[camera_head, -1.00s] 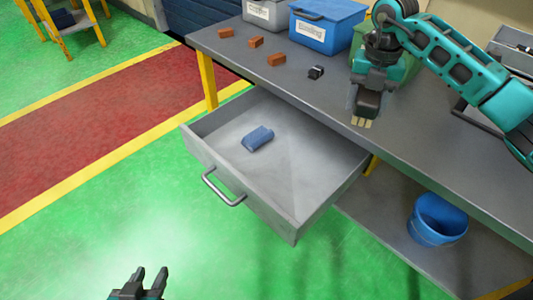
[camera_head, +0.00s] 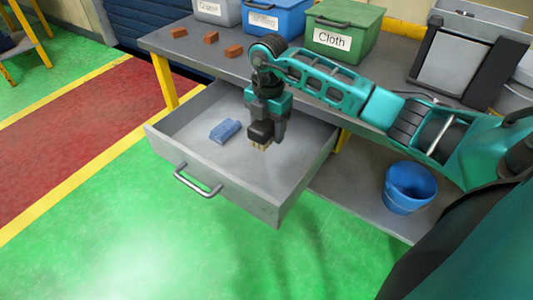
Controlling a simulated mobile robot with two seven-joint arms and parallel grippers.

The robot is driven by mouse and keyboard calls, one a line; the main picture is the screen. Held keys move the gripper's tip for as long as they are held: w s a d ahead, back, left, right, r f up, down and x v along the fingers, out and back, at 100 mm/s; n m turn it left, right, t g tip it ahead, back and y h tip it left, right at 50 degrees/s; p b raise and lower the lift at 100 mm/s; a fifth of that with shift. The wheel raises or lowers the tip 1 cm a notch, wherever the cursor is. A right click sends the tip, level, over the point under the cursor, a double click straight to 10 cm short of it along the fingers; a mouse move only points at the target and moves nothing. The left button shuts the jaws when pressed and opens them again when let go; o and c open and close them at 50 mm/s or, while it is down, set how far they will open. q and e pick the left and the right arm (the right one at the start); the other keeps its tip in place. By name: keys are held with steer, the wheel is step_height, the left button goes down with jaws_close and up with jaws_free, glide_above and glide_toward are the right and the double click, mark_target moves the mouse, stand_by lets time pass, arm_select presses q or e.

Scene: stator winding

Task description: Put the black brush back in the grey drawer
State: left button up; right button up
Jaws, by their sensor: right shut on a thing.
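The grey drawer (camera_head: 240,199) is pulled open below the workbench, with its handle towards the front. My right gripper (camera_head: 268,124) is over the right part of the drawer, pointing down. It is shut on the black brush (camera_head: 260,132), whose pale bristles face downward. I cannot tell whether the bristles touch the drawer floor. A blue object, perhaps a folded cloth (camera_head: 225,130), lies in the drawer to the left of the brush, apart from it. My left gripper is out of view.
On the workbench (camera_head: 205,62) stand a green box labelled "Cloth" (camera_head: 343,39), a blue box (camera_head: 275,21) and a grey box (camera_head: 218,11). Several orange-brown blocks (camera_head: 211,37) lie in front. A blue bucket (camera_head: 409,187) stands on the lower shelf.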

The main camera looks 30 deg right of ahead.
glide_above(268, 163)
step_height(268, 163, down, 5)
steer(key=shift+f, duration=0.1)
steer(key=shift+f+b, duration=0.5)
steer(key=shift+f, duration=1.55)
steer(key=shift+f, duration=0.1)
steer(key=o, duration=1)
steer(key=shift+r, duration=0.25)
step_height(268, 163, up, 12)
steer(key=shift+f+p, duration=0.1)
steer(key=shift+p, duration=0.55)
